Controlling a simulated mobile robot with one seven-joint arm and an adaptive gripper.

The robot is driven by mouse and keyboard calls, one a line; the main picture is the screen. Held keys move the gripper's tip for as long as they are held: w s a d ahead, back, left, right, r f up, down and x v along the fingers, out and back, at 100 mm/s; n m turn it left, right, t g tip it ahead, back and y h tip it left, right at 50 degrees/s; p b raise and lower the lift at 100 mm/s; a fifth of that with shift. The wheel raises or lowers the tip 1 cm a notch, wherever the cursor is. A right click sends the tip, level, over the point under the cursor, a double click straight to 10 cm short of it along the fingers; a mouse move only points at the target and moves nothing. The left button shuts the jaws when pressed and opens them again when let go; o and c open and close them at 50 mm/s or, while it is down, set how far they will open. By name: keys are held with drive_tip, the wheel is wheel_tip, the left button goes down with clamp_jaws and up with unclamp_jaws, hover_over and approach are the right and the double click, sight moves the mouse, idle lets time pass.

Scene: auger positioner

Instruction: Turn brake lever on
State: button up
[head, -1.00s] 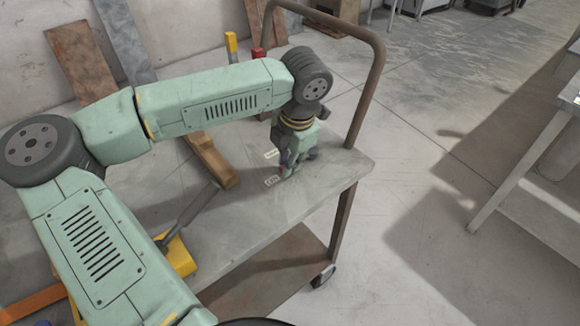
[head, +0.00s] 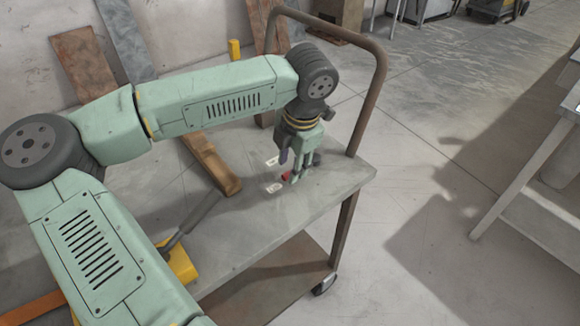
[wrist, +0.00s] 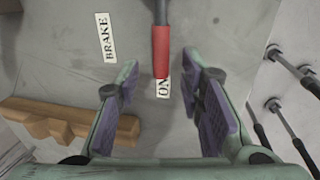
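The brake lever shows in the wrist view as a grey rod with a red handle (wrist: 161,52). The handle's end reaches the white ON label (wrist: 163,86). The BRAKE label (wrist: 105,37) lies to its left. My gripper (wrist: 160,64) is open, with one finger on each side of the handle's end and visible gaps to both. In the head view my gripper (head: 298,178) is low over the cart top, and only a little red of the handle (head: 286,176) shows beside the fingers. The lever's base is hidden there.
The cart top (head: 235,230) is largely clear around the labels. A wooden piece (head: 215,168) lies to the left, and a yellow-based device with a grey handle (head: 180,262) sits at the near left. The cart's rail (head: 374,90) rises close behind and right of the gripper.

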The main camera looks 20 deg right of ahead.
wheel_tip(320, 180, up, 10)
drive_tip(key=s, duration=0.2)
drive_tip(key=shift+d, duration=0.3)
drive_tip(key=shift+f, duration=0.15)
